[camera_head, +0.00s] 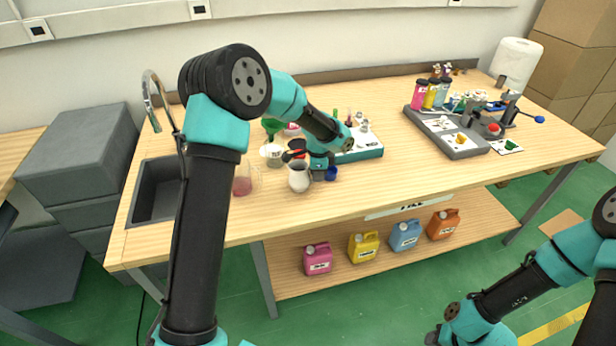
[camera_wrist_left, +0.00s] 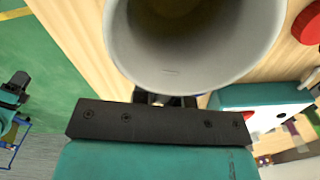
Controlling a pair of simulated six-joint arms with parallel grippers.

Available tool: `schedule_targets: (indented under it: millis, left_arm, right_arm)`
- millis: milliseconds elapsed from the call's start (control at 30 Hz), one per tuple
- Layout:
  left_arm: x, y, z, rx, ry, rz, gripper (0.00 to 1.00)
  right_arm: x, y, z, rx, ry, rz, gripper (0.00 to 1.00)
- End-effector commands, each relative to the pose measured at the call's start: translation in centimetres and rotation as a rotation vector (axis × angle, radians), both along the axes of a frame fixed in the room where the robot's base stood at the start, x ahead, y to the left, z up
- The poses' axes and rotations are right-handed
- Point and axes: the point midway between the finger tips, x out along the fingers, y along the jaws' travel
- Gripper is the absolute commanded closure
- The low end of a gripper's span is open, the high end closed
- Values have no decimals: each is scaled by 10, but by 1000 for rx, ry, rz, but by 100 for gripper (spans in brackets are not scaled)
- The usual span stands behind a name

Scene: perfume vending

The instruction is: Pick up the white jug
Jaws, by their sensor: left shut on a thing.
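The white jug (camera_head: 299,177) is near the front edge of the table, left of the middle, with its mouth facing up. My left gripper (camera_head: 318,171) is at its right side and is shut on it. In the left wrist view the round, open mouth of the jug (camera_wrist_left: 180,75) fills the upper middle, right against the dark gripper mount (camera_wrist_left: 160,101). The fingertips are mostly hidden there. I cannot tell whether the jug's base touches the table. My right arm shows at the lower right of the head view, and its fingers are out of the picture.
A glass beaker with pink liquid (camera_head: 243,181) stands left of the jug, beside the sink (camera_head: 157,192). A white and teal device (camera_head: 362,152) stands behind on the right. A grey tray (camera_head: 455,146) with bottles is farther right. The table's front middle is clear.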

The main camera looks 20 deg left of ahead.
Motion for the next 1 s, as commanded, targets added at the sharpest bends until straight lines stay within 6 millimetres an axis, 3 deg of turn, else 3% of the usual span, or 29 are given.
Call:
schedule_targets:
  millis: [467,833,1000]
  left_arm:
    - [1,0,10,0,-3,0,100]
    - [1,0,38,0,-3,0,100]
    - [-18,-7,38,0,0,-1,100]
  right_arm:
    - [0,0,0,0,0,0,57]
    - [0,0,0,0,0,0,57]
    - [0,0,0,0,0,0,57]
